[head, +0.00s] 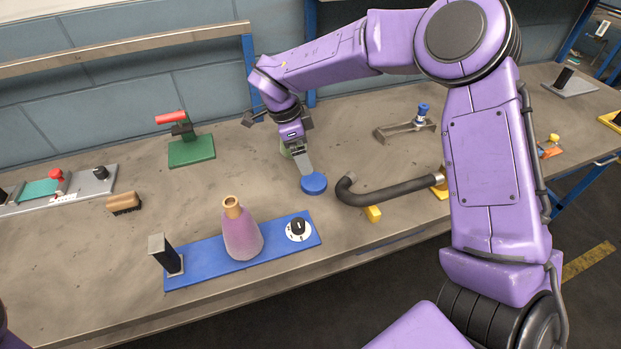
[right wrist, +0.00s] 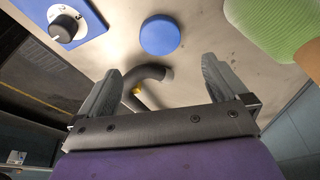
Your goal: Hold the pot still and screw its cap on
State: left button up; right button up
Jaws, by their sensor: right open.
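In the right wrist view the cap (right wrist: 160,35) shows beyond the gap between the fingers. My right gripper (head: 303,168) points down just behind the cap, open and empty; its two spread fingers (right wrist: 160,82) show in the wrist view. A pale green round thing (head: 286,152), apparently the pot, stands behind my right gripper and is mostly hidden by it. In the right wrist view its ribbed green side (right wrist: 275,25) shows at upper right. My left gripper is out of view.
A blue board (head: 200,273) in front carries a pink-purple flask (head: 242,235), a black post and a dial (head: 298,229). A dark bent hose (head: 390,192) lies right of the cap. A green-based clamp (head: 191,150) and a brush (head: 124,203) are at left.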

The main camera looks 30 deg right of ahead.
send_over(314, 181)
jog(key=w+a, duration=0.1)
jog(key=a, duration=0.1)
notch_tip(314, 181, down, 5)
jog(key=shift+w+r, duration=0.1)
jog(key=shift+s+d+f, duration=0.1)
jog(key=shift+s+f, duration=0.1)
jog(key=shift+s, duration=0.05)
jog(key=p+x, duration=0.1)
jog(key=x, duration=0.3)
jog(key=shift+d, duration=0.1)
jog(key=shift+d+f, duration=0.1)
jog(key=shift+f, duration=0.5)
